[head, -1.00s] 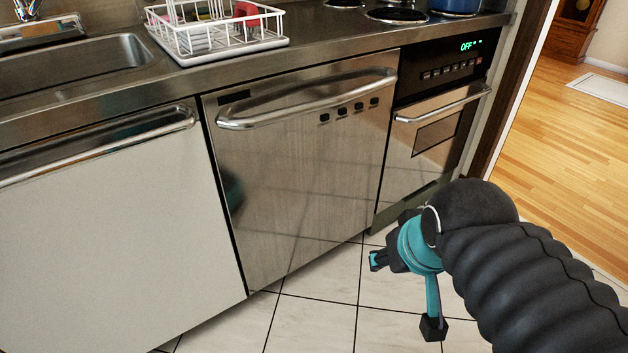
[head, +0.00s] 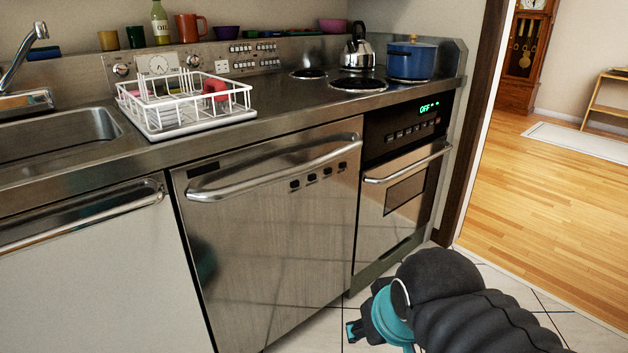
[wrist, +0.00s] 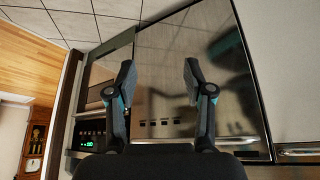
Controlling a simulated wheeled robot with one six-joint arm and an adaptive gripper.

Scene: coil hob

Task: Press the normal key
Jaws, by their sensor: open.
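A row of small dark keys (head: 319,176) sits at the upper right of the steel dishwasher door (head: 270,230), just below its bar handle. A second row of small keys (head: 408,132) is on the black oven panel (head: 405,125) under a green "OFF" display. No key label is readable, so I cannot tell which one is normal. My gripper (head: 372,338) is low in front of the oven and dishwasher, apart from both, and partly cut off by the frame. In the wrist view my gripper (wrist: 158,80) is open and empty, with the door keys (wrist: 165,122) showing between its fingers.
The dishwasher's bar handle (head: 275,170) and the oven handle (head: 408,163) stick out from the fronts. A white dish rack (head: 185,105), kettle (head: 357,50) and blue pot (head: 411,62) stand on the counter.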

